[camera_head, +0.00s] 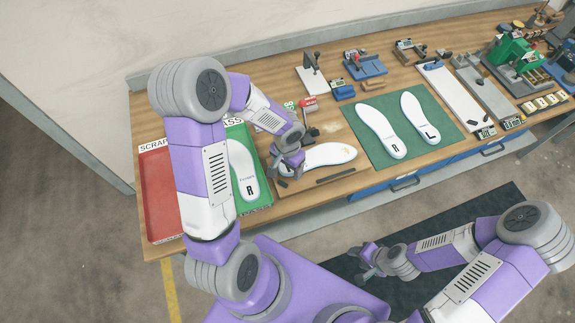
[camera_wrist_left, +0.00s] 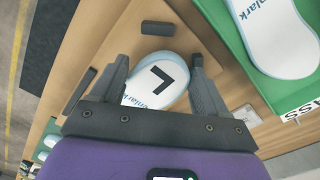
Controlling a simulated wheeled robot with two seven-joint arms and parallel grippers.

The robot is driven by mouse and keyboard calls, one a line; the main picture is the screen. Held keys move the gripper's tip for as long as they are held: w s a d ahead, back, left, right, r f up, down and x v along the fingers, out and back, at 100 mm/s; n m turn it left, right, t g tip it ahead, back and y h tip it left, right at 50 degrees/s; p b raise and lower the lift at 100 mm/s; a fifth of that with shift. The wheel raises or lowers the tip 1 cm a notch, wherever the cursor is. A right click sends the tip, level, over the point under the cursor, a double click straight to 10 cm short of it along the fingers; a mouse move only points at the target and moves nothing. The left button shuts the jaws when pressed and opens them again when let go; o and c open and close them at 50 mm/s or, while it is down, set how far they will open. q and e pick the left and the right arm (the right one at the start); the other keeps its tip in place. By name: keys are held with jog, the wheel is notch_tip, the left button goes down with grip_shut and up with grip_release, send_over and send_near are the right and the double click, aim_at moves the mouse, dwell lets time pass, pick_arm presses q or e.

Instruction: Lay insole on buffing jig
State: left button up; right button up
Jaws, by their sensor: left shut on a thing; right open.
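A white insole (camera_head: 330,154) lies at the front edge of the bench, on or just above the light wooden buffing jig (camera_head: 312,184) with its dark stop bars. My left gripper (camera_head: 286,165) is over its left end and hides part of it. In the left wrist view, the insole's heel (camera_wrist_left: 150,98), marked L, sits between the fingers of my left gripper (camera_wrist_left: 158,68), which is shut on it. Dark stop blocks (camera_wrist_left: 157,28) stand around the heel. I cannot tell whether the insole rests fully flat. My right gripper (camera_head: 368,262) is open and empty, off the bench in front.
A green PASS tray (camera_head: 262,190) holds an R insole (camera_head: 242,165). A red SCRAP tray (camera_head: 157,195) is left of it. A green mat (camera_head: 445,138) holds R and L insoles. Small fixtures (camera_head: 365,65) line the back.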

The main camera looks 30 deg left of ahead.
pick_arm(q)
jog(key=shift+f+b, duration=0.45)
jog(key=shift+f, duration=0.05)
jog(key=o, duration=1.3)
jog(key=shift+o, duration=0.2)
jog(key=shift+r, duration=0.1)
jog(key=shift+r+p, duration=0.5)
jog(key=shift+p, duration=0.2)
notch_tip(320, 180, up, 12)
jog(key=p, duration=0.2)
